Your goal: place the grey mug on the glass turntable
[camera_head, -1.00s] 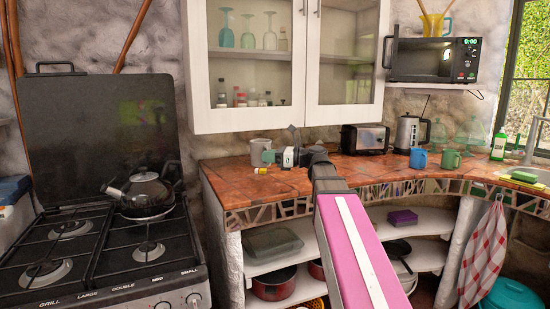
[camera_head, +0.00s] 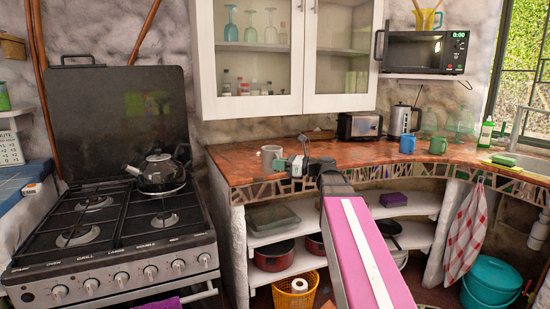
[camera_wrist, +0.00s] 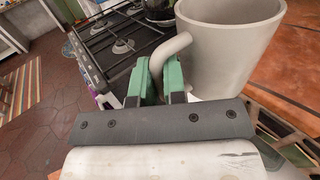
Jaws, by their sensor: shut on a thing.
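The grey mug (camera_head: 268,154) is upright at the left part of the counter, and it also shows large in the wrist view (camera_wrist: 225,45). My gripper (camera_head: 284,163) is shut on its handle; in the wrist view the green fingers (camera_wrist: 160,84) lie on either side of the handle's lower part. Whether the mug's base touches the counter I cannot tell. I cannot make out the glass turntable in either view. The microwave (camera_head: 424,52) on its wall shelf at the upper right looks closed, and its inside is hidden.
The stove (camera_head: 110,230) with a kettle (camera_head: 158,172) stands left of the counter (camera_head: 235,160). A toaster (camera_head: 360,126), an electric kettle (camera_head: 402,121), a blue mug (camera_head: 407,144) and a green mug (camera_head: 438,145) stand on the counter to the right. The front middle counter looks clear.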

